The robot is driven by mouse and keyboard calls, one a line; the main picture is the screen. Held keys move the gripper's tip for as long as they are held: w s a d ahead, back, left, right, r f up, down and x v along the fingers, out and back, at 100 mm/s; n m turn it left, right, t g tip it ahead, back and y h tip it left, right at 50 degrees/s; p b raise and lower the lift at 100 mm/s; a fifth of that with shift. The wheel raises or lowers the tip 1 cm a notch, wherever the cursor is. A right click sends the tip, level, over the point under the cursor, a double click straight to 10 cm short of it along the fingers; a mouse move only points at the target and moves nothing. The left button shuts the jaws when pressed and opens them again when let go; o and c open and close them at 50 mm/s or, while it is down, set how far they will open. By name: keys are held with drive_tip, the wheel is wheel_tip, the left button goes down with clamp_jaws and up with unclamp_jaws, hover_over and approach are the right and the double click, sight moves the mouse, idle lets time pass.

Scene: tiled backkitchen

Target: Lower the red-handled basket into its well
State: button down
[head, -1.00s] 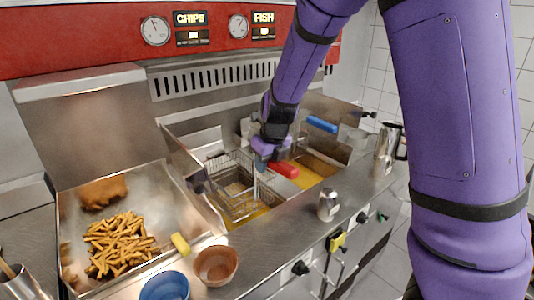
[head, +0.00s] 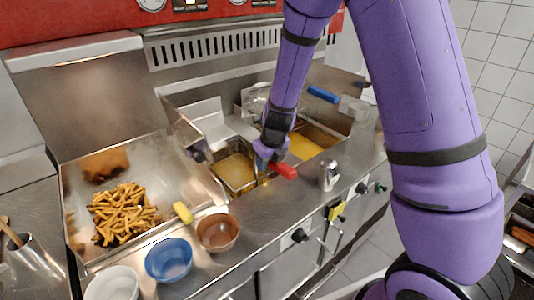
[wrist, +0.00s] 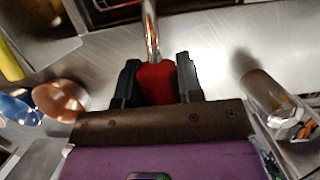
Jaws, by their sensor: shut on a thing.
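The red handle (head: 284,170) sticks out toward the front edge of the counter. In the wrist view, the red handle (wrist: 156,84) lies between the two dark fingers of my gripper (wrist: 158,78), which is shut on it. In the head view my gripper (head: 272,158) is over the front of the fryer and partly hides the handle. The wire basket (head: 236,188) sits low inside the left well (head: 214,174), with yellow oil showing through it. Whether it touches the bottom cannot be told.
The right well (head: 318,140) holds yellow oil. A blue handle (head: 323,94) lies behind it. A metal shaker (head: 329,175) stands on the front counter. Left of the wells are a tray of chips (head: 125,213), a yellow object (head: 182,212), a brown bowl (head: 218,232) and a blue bowl (head: 169,260).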

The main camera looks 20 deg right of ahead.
drive_tip(key=shift+f, duration=2.95)
drive_tip(key=c, duration=0.7)
unclamp_jaws()
